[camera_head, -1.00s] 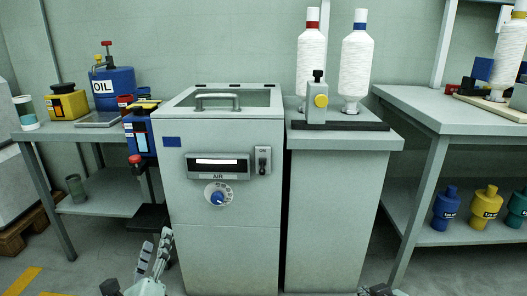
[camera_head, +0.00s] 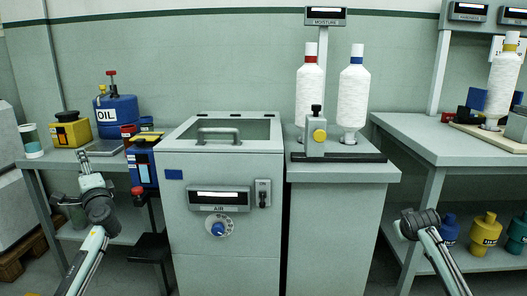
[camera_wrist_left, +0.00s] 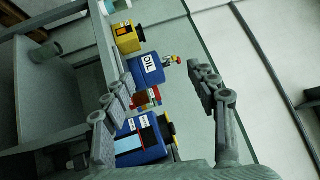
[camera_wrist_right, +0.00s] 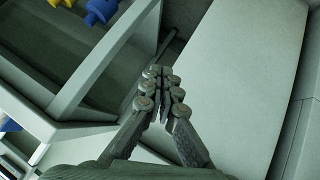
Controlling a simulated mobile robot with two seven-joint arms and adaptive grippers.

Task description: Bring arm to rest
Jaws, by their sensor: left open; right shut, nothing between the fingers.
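My left gripper (camera_head: 84,160) is raised in front of the left bench in the head view. In the left wrist view its two fingers (camera_wrist_left: 158,80) are spread wide with nothing held between them. Behind them show the blue oil can (camera_wrist_left: 148,68) and a blue box (camera_wrist_left: 140,142). My right arm reaches up in front of the right bench in the head view, its fingers not clear there. In the right wrist view the right gripper (camera_wrist_right: 160,76) has its fingertips together and empty, with the floor and a grey cabinet side beyond.
A grey cabinet with an AIR dial (camera_head: 218,228) stands in the middle. Beside it a grey stand (camera_head: 330,172) carries two white yarn cones (camera_head: 353,95). The right bench (camera_head: 430,140) has coloured bottles (camera_head: 485,233) on its lower shelf. A yellow box (camera_head: 70,130) sits on the left bench.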

